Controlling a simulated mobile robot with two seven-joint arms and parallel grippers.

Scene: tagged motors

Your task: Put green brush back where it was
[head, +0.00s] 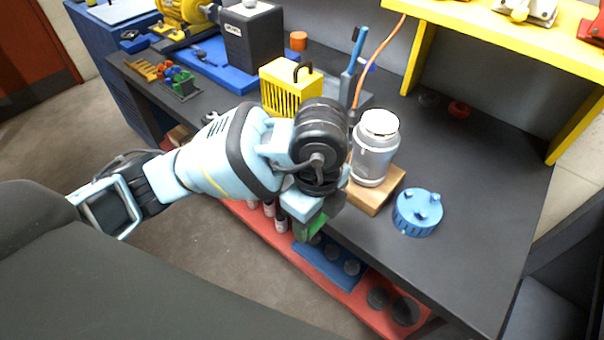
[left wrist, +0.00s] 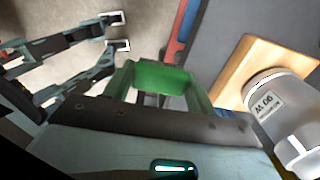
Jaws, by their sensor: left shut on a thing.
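A green brush (head: 309,228) hangs below my left gripper (head: 312,212), just off the bench's front edge. In the left wrist view my left gripper (left wrist: 160,88) is shut on the green brush (left wrist: 160,76), which shows as a green block between the fingers. The gripper's body hides part of the brush in the head view. My right gripper (left wrist: 120,32) shows in the left wrist view at the upper left, its two fingers apart and empty, over the floor.
A yellow slotted box (head: 290,88) stands behind. A red lower shelf (head: 262,222) runs under the bench.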

